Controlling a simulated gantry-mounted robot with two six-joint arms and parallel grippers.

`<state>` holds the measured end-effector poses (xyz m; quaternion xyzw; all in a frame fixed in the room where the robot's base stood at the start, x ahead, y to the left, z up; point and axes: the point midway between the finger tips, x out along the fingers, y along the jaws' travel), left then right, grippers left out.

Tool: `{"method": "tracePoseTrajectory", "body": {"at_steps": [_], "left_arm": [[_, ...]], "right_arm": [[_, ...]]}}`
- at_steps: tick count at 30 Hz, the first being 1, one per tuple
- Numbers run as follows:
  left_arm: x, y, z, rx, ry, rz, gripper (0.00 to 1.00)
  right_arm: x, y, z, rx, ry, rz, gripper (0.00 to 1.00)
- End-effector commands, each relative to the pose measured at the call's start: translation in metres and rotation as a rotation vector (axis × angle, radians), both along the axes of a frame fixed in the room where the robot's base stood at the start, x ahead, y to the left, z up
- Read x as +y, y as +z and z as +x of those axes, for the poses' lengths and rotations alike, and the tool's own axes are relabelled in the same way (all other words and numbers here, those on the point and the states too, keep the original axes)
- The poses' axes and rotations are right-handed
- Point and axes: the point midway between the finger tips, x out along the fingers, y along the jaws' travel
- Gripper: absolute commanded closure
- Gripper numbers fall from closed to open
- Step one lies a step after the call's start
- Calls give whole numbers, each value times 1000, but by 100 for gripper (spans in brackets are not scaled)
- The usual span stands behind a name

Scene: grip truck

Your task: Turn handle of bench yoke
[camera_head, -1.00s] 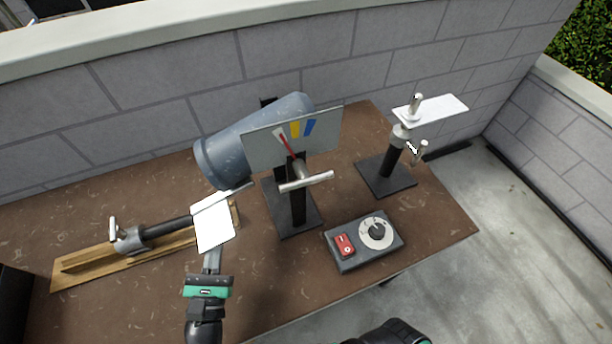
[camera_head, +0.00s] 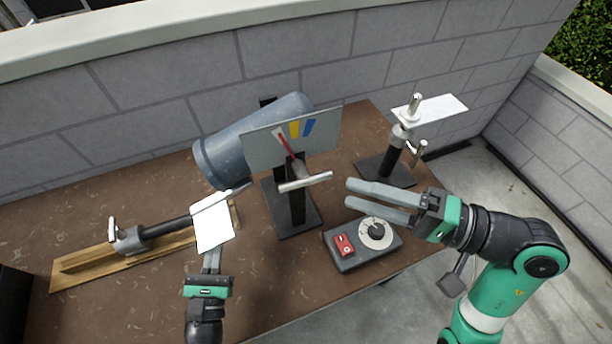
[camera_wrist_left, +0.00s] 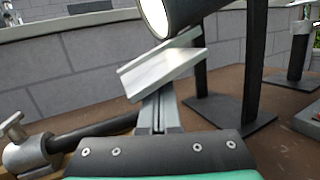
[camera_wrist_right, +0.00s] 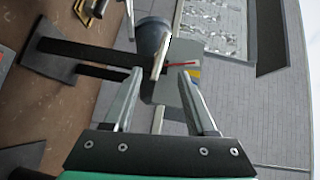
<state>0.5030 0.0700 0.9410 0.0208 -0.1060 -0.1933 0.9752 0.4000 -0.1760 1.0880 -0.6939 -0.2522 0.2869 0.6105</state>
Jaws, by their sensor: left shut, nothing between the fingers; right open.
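The bench yoke (camera_head: 296,205) is a dark stand holding a blue-grey lamp barrel (camera_head: 235,140). Its grey plate (camera_head: 262,150) has yellow and blue marks; a red pointer (camera_head: 287,145) tilts up-left, left of the yellow mark. The pale T-shaped handle (camera_head: 305,183) lies nearly level in front of the plate. My right gripper (camera_head: 350,193) is open, its fingertips just right of the handle and apart from it. In the right wrist view the handle (camera_wrist_right: 160,52) shows beyond and between the fingers. My left gripper (camera_wrist_left: 160,105) is shut below a white panel (camera_head: 213,227), which hides its fingertips in the head view.
A control box (camera_head: 345,252) with a red switch and dial (camera_head: 376,234) sits under my right gripper. A clamp stand (camera_head: 390,160) with a white plate stands behind it. A rod lies on a wooden board (camera_head: 90,270) at left. A block wall (camera_head: 200,60) closes the back.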

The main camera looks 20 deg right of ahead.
Motion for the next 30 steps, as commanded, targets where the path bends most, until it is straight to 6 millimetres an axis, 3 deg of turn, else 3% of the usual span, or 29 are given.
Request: {"method": "tracePoseTrajectory", "body": {"at_steps": [6,12,23,30], "left_arm": [[0,0,0,-1,0,0,100],[0,0,0,-1,0,0,100],[0,0,0,-1,0,0,100],[0,0,0,-1,0,0,100]], "right_arm": [[38,-5,35,1,8,1,43],[61,-8,60,2,4,1,43],[68,-9,67,0,1,0,43],[67,-9,67,1,1,1,83]]}}
